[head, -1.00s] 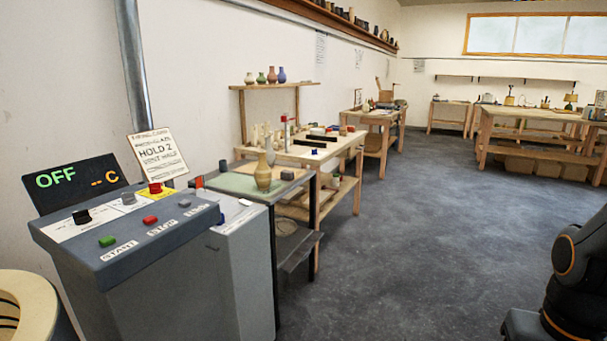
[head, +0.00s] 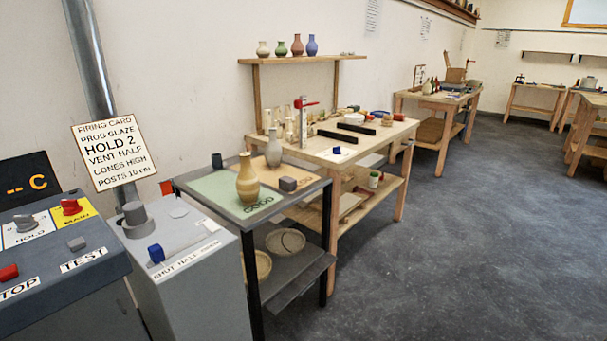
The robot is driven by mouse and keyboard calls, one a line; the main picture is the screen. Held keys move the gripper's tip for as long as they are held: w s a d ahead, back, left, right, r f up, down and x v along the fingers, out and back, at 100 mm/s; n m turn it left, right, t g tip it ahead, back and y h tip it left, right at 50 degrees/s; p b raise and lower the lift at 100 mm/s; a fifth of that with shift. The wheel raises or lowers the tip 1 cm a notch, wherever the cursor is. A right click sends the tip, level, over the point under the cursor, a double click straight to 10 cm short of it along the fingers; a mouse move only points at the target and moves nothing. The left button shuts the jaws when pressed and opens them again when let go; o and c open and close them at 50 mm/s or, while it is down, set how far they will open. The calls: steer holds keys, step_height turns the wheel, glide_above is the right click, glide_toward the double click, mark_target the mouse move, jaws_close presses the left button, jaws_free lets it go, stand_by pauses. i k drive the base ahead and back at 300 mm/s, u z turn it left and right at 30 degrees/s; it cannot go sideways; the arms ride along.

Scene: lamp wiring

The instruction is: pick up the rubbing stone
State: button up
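A small dark grey block (head: 288,184), which looks like the rubbing stone, sits on the right part of a dark metal stand's top (head: 318,186). A tan vase (head: 248,182) stands to its left on a green mat (head: 216,190) marked GOOD. A greyish vase (head: 273,150) stands behind the block, and the two look apart. My gripper is not in view.
A grey control box (head: 165,262) and a kiln panel (head: 60,262) stand at the front left. A wooden bench (head: 350,160) with several small items stands behind the stand. The floor (head: 450,240) to the right is clear.

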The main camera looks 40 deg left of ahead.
mark_target(286, 183)
steer(key=u, duration=0.3)
steer(key=i, duration=1.3)
steer(key=u, duration=1.7)
steer(key=i, duration=1)
steer(key=u, duration=0.85)
